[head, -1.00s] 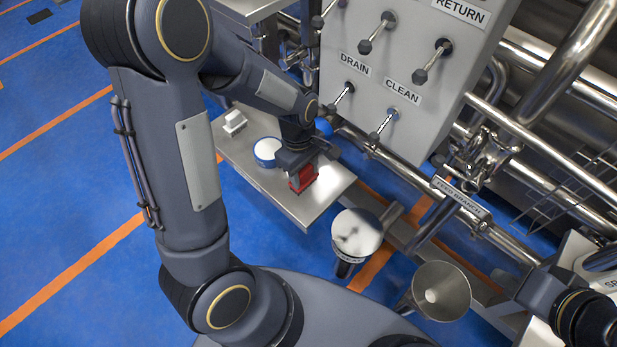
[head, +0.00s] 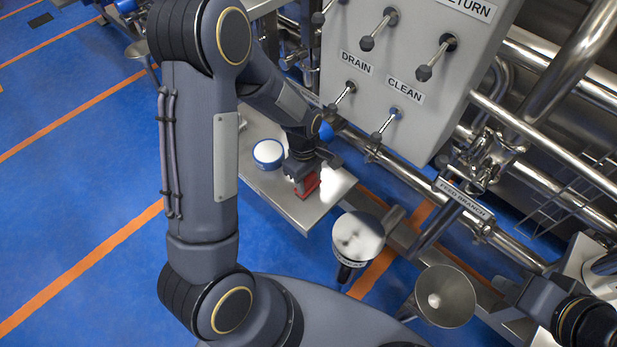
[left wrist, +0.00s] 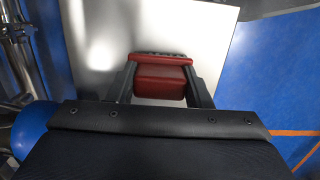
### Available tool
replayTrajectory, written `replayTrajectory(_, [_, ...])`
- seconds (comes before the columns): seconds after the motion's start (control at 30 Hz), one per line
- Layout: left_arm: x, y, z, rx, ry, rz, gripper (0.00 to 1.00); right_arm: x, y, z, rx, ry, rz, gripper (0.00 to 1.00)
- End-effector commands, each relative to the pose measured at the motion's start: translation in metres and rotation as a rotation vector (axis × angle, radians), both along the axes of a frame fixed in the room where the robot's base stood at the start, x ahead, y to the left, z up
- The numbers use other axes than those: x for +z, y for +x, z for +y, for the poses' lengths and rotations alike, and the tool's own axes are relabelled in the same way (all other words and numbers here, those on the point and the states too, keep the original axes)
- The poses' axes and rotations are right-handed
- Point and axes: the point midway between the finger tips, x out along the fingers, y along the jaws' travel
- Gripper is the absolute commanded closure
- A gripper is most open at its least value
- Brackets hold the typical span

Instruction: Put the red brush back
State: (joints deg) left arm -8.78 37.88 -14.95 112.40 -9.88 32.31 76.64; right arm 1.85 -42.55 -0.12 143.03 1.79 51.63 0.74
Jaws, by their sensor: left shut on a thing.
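The red brush (head: 310,186) is at the steel shelf (head: 292,211), near its front right part. My left gripper (head: 303,177) is shut on it from above. In the left wrist view the red brush (left wrist: 160,82) sits between the two dark fingers of my left gripper (left wrist: 163,88), with the bright shelf plate behind it. I cannot tell whether the brush touches the shelf. My right gripper (head: 536,292) is at the lower right edge; its jaws are not clear.
A white round container with a blue rim (head: 268,153) stands on the shelf, left of the brush. A grey panel (head: 410,60) with several valve knobs rises behind.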

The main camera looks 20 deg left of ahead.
Motion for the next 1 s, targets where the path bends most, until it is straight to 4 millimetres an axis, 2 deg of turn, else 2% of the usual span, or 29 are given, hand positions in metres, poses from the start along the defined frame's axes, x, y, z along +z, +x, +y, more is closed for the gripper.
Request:
replayTrajectory(0.03, [-0.002,0.000,0.000,0.000,0.000,0.001,0.54,-0.002,0.000,0.000,0.000,0.000,0.000,1.00])
replayTrajectory(0.2, [-0.001,0.000,0.000,0.000,0.000,0.001,0.33,-0.001,0.000,0.000,0.000,0.000,0.000,1.00])
replayTrajectory(0.5, [0.001,-0.001,0.000,0.000,0.001,0.002,0.33,0.001,0.000,0.000,0.000,0.000,0.000,1.00])
replayTrajectory(0.57, [0.006,0.000,0.000,-0.001,0.000,0.000,0.33,0.004,0.000,0.000,0.000,0.000,0.000,1.00])
replayTrajectory(0.8, [0.047,0.002,0.004,0.000,0.000,-0.004,0.33,0.013,0.000,0.000,0.000,0.000,0.000,1.00])
replayTrajectory(1.0, [0.071,0.003,0.007,-0.001,0.001,-0.001,0.33,0.018,0.000,0.000,0.000,0.000,0.000,1.00])
